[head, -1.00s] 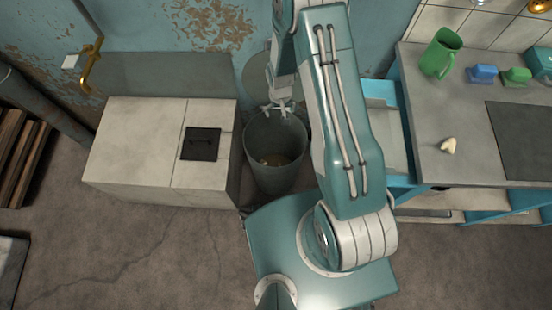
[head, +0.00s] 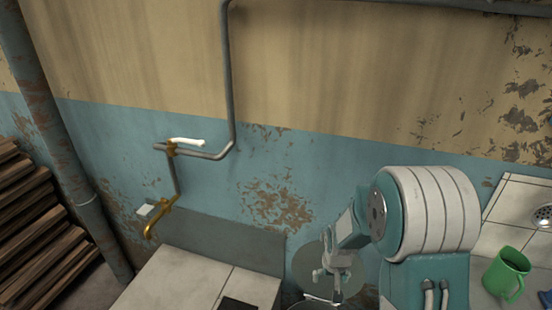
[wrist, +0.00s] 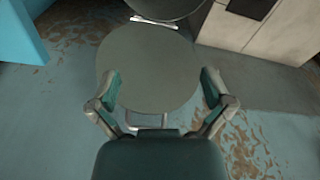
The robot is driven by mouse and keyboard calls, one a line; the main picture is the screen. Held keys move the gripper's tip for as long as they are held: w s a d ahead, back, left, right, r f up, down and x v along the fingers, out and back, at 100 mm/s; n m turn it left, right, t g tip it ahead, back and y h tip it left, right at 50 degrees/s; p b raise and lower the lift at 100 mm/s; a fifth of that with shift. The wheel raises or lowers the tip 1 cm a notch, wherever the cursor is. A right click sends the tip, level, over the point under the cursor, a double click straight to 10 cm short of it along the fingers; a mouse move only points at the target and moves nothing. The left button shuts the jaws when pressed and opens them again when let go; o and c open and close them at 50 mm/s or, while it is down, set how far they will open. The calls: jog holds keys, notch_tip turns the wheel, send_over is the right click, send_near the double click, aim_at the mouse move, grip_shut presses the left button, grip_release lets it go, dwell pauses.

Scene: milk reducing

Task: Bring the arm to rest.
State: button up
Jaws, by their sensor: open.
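My gripper (head: 328,286) is low in the head view, in front of the blue wall, with its fingers spread. In the wrist view my gripper (wrist: 162,88) shows both fingers wide apart with nothing between them. A round grey lid (wrist: 150,60) lies beyond the fingers in that view; I cannot tell how far off. The lid also shows behind my gripper in the head view (head: 304,264). Part of the grey bin (wrist: 165,8) is at the top of the wrist view. My arm is bent, its large white and teal joint high beside the gripper.
A tiled counter block (head: 175,285) stands left of my gripper, below a brass tap (head: 158,218) and a wall pipe (head: 228,90). A green mug (head: 507,273) is at the far right. Stacked wood (head: 35,225) is at the far left.

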notch_tip(320, 180, up, 11)
jog(key=s+t, duration=0.1)
jog(key=s, duration=0.2)
jog(key=s+r+t, duration=0.3)
jog(key=s+r, duration=1.4)
jog(key=s, duration=0.2)
jog(key=shift+r, duration=0.15)
